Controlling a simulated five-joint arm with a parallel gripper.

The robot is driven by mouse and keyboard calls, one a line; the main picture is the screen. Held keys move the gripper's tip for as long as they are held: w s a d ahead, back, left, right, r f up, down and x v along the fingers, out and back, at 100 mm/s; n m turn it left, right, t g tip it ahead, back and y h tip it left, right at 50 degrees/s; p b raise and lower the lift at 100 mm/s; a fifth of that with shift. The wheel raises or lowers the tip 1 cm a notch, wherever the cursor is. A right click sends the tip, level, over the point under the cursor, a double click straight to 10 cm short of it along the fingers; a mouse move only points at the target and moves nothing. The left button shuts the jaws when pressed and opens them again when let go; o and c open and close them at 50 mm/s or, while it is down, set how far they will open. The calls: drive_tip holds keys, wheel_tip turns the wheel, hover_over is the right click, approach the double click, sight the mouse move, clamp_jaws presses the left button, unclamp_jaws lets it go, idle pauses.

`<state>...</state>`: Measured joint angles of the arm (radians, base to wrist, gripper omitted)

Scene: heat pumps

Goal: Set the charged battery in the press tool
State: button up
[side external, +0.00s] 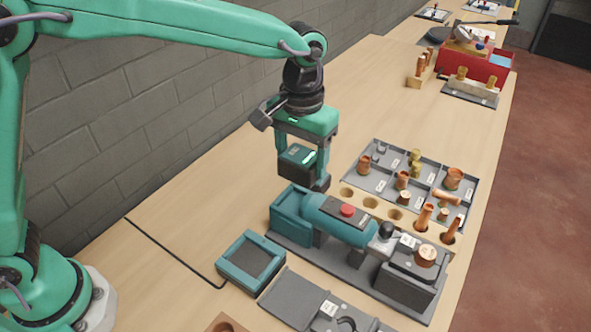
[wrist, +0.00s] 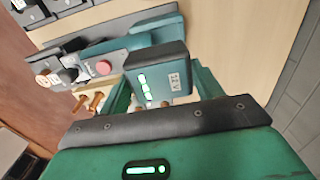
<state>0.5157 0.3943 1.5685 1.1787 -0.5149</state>
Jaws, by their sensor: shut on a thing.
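My gripper (side external: 303,172) is shut on a dark teal battery (side external: 296,157), which has a lit strip. In the wrist view the battery (wrist: 172,62) shows green lights and a "12 V" label between my fingers. The press tool (side external: 335,217) lies on a grey stand, with a teal body, a red button and its jaw end to the right. Its blocky teal rear end (side external: 285,212) is below my gripper and slightly left. The battery is above the tool and apart from it in the side view. The press tool (wrist: 118,60) also shows upper left in the wrist view.
A teal, square holder (side external: 228,270) with a dark recess stands left of the tool. A grey plate (side external: 290,302) lies in front. A compartment tray (side external: 375,152) of copper and brass fittings and a row of holes lie behind.

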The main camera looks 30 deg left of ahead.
drive_tip(key=shift+f, duration=0.5)
drive_tip(key=shift+f, duration=0.15)
drive_tip(key=shift+f, duration=2.15)
drive_tip(key=shift+f, duration=0.4)
drive_tip(key=o, duration=1.3)
drive_tip(key=shift+d, duration=0.1)
